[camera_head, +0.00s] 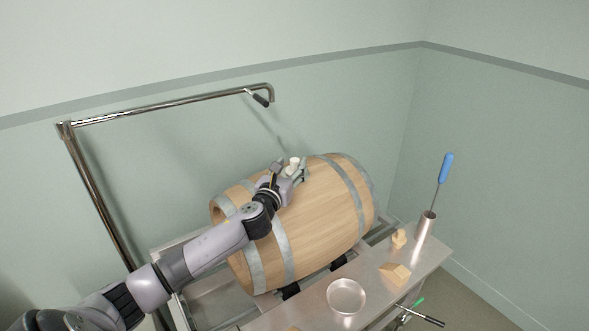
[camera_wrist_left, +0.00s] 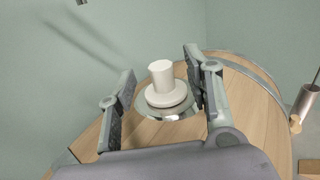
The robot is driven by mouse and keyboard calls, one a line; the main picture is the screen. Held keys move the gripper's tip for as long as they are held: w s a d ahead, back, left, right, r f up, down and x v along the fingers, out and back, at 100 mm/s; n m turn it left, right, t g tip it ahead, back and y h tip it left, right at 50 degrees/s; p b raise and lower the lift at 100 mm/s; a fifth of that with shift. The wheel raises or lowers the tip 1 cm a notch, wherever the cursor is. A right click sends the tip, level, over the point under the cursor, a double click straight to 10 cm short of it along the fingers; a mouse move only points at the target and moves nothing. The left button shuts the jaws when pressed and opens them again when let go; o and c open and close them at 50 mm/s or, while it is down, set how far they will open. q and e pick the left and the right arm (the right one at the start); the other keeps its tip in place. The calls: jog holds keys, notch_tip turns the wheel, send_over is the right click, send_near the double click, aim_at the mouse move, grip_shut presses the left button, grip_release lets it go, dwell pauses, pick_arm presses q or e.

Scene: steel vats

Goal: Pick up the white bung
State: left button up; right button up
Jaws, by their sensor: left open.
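The white bung (camera_head: 294,161) sits upright on top of the wooden barrel (camera_head: 322,222). In the left wrist view the bung (camera_wrist_left: 163,80) has a narrow upper part and a wider round base, and stands on a shiny metal ring (camera_wrist_left: 166,112). My left gripper (camera_head: 290,170) is at the top of the barrel. In the left wrist view its fingers (camera_wrist_left: 160,78) are open, one on each side of the bung. The right finger looks close to the bung's base; I cannot tell if it touches. My right gripper is not in view.
The barrel lies on a metal frame. A steel bench (camera_head: 388,262) in front holds a round dish (camera_head: 346,294), wooden pieces (camera_head: 396,272) and a steel cylinder (camera_head: 424,226) with a blue-handled tool (camera_head: 446,167). A metal pipe frame (camera_head: 165,104) stands behind at left.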

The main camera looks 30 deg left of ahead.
aim_at(293, 163)
pick_arm(q)
jog(key=shift+p+x, duration=0.4)
jog(key=shift+x, duration=1.45)
grip_shut()
